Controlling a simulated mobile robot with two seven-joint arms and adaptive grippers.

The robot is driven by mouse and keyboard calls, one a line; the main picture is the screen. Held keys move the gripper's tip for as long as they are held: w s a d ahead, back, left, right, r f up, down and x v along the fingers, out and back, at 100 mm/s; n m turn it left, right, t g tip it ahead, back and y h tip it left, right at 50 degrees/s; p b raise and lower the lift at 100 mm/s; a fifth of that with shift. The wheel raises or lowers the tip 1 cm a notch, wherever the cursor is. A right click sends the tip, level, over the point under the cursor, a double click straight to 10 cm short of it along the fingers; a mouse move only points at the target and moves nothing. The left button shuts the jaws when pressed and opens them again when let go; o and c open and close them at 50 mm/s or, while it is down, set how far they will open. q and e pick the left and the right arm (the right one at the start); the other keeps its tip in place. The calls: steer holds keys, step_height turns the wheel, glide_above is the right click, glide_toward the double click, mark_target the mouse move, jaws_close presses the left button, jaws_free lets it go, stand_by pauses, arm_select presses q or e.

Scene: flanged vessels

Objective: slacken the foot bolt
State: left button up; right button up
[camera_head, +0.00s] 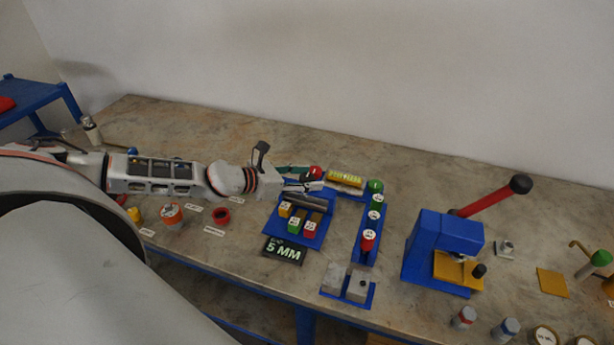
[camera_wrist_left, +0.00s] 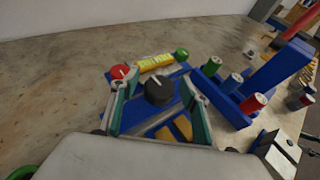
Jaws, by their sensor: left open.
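A black round knob (camera_wrist_left: 158,91) with a white line on top stands on a blue fixture (camera_wrist_left: 142,124); I cannot tell for sure that it is the foot bolt. My left gripper (camera_head: 306,183) is open over the blue fixture. In the left wrist view its two green-edged fingers (camera_wrist_left: 153,88) stand either side of the black knob, with a gap showing; I cannot tell whether either touches it. A red knob (camera_wrist_left: 120,71) with a white mark sits just beyond the left finger; it also shows in the head view (camera_head: 317,172). My right gripper is not in view.
A yellow level vial (camera_head: 345,179) lies behind the fixture. A blue rail (camera_head: 371,223) with green and red caps stands to its right. Coloured blocks (camera_head: 297,224) and a "5 MM" sign (camera_head: 283,250) are in front. A blue press with a red lever (camera_head: 439,248) stands farther right.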

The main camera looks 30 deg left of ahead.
arm_select(q)
steer(key=c, duration=1.1)
